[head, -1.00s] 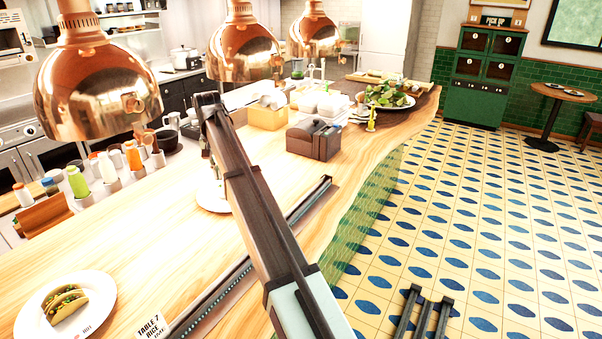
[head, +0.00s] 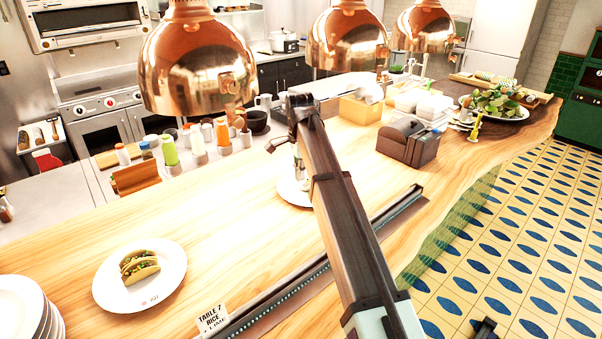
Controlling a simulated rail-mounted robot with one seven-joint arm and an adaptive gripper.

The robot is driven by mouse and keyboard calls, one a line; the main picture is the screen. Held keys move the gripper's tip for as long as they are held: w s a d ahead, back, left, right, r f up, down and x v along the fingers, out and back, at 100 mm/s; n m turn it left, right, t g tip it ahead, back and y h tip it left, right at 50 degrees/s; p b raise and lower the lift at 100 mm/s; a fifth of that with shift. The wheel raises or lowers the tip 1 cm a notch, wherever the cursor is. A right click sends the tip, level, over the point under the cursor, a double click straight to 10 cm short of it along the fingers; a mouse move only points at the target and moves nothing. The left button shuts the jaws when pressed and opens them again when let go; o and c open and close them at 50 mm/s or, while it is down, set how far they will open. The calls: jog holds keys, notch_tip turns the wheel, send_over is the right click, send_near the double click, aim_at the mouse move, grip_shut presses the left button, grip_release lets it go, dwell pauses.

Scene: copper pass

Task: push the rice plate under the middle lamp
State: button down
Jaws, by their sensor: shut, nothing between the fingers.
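A white plate (head: 287,193) lies on the wooden counter, partly hidden behind my arm; I take it to be the rice plate, but its food cannot be made out. My gripper (head: 299,178) points down at this plate, mostly hidden behind my arm, and is shut and empty. Whether it touches the plate cannot be told. Three copper lamps hang over the counter: a near one (head: 198,65), the middle lamp (head: 348,42) and a far one (head: 423,28). The plate is nearer than the spot below the middle lamp.
A plate with tacos (head: 175,285) is at the front left, beside stacked plates (head: 25,312). A ticket (head: 212,320) reads Table 7, rice. A ticket rail (head: 270,309) runs along the counter's right side. A dark box (head: 408,143) and a salad plate (head: 515,114) stand farther back.

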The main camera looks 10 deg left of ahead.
jog(key=w+d+p, duration=0.1)
jog(key=w+d, duration=0.2)
jog(key=d, duration=0.1)
jog(key=w+d+p, duration=0.2)
jog(key=w+d, duration=0.2)
jog(key=d, duration=0.1)
jog(key=w+d+p, duration=0.2)
jog(key=w+d, duration=0.1)
jog(key=d, duration=0.1)
jog(key=shift+w+d+r, duration=0.15)
jog(key=shift+w+d, duration=0.1)
jog(key=shift+w, duration=0.15)
notch_tip(320, 180, down, 5)
jog(key=shift+s+f+p, duration=0.1)
jog(key=shift+f+p, duration=0.05)
jog(key=shift+p, duration=0.85)
jog(key=shift+s+a+p, duration=0.15)
jog(key=shift+p, duration=0.15)
jog(key=shift+s+a, duration=0.15)
jog(key=shift+a, duration=0.05)
